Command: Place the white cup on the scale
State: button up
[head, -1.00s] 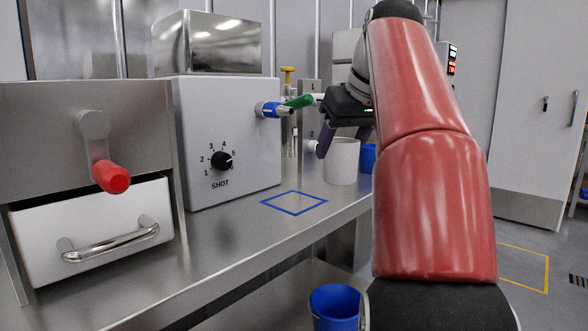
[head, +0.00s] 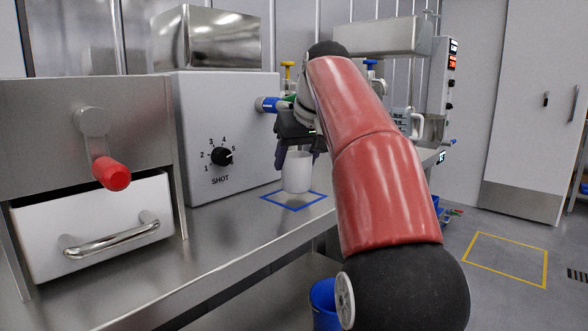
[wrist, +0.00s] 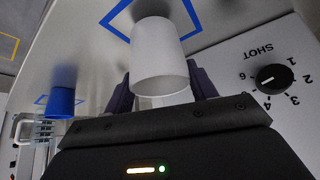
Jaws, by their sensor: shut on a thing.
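The white cup (head: 297,175) is upright between the purple fingers of my gripper (head: 297,153), which is shut on it. The cup is at the far part of the blue square outline (head: 293,206) on the steel bench, close to the dispenser's nozzle. I cannot tell whether its base touches the bench. The wrist view shows the cup (wrist: 160,55) partly covering a blue outline. No scale can be made out clearly; a small lit display (head: 441,157) shows at the bench's far right end.
The dispenser with the SHOT dial (head: 222,157) stands left of the cup. A red-knobbed handle (head: 113,176) and an open drawer (head: 100,225) are nearer. A blue cup (wrist: 62,102) stands by another outline. The bench front (head: 230,250) is clear.

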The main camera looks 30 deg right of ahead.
jog(key=shift+x, duration=0.8)
jog(key=shift+a+f, duration=0.1)
jog(key=shift+a, duration=0.1)
jog(key=shift+f, duration=0.15)
jog(key=o, duration=1.1)
jog(key=shift+f, duration=0.15)
